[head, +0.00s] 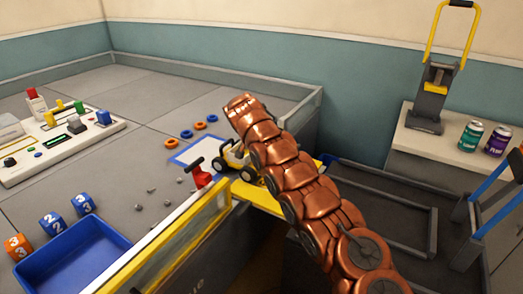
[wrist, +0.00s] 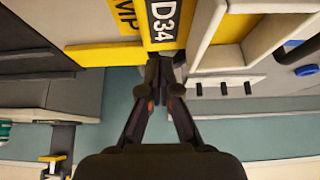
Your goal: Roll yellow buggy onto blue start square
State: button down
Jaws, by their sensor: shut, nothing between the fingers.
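The yellow buggy (head: 232,158) with dark wheels stands in the head view beside the yellow ledge, partly behind my copper arm. The blue start square (head: 192,151), a pale patch with a blue outline, lies to its left. The buggy overlaps the square's right side in the picture; I cannot tell how far its wheels are on it. My gripper (wrist: 160,70) is shut and empty in the wrist view, its tips close to a dark "D34" label (wrist: 164,20) at the yellow edge. The arm hides the gripper in the head view. I cannot make out the buggy in the wrist view.
A yellow-and-white barrier (head: 180,240) with a red part (head: 196,174) borders the front. A blue tray (head: 72,258), numbered blocks (head: 53,222), small rings (head: 199,125) and a control panel (head: 65,140) are left. Two cans (head: 484,138) stand right. The grey floor behind is clear.

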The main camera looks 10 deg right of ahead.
notch_tip(320, 180, up, 7)
jog(key=p, duration=0.3)
jog(key=shift+f+p, duration=0.15)
jog(key=shift+p, duration=0.25)
dwell(0.3)
jog(key=s+d+r+n+g, duration=0.1)
jog(key=s+d+r+g, duration=0.15)
jog(key=s+d, duration=0.45)
jog(key=s+d+r+n+g, duration=0.1)
jog(key=s+d+r, duration=0.15)
jog(key=s, duration=0.85)
jog(key=s+d+r+n+g, duration=0.1)
jog(key=s+d+r, duration=0.35)
jog(key=s, duration=0.45)
jog(key=s+a+f+n+g+y, duration=0.1)
jog(key=s+a+f, duration=0.15)
jog(key=s, duration=1.05)
jog(key=s+a+f+n+g+y, duration=0.1)
jog(key=s+f+n+y, duration=0.15)
jog(key=s, duration=1.05)
jog(key=s+a+f+n+g, duration=0.1)
jog(key=s+a+f+g, duration=0.15)
jog(key=s, duration=1.05)
notch_tip(320, 180, up, 16)
jog(key=w+t+p, duration=0.1)
jog(key=t+p, duration=0.1)
jog(key=p, duration=1.3)
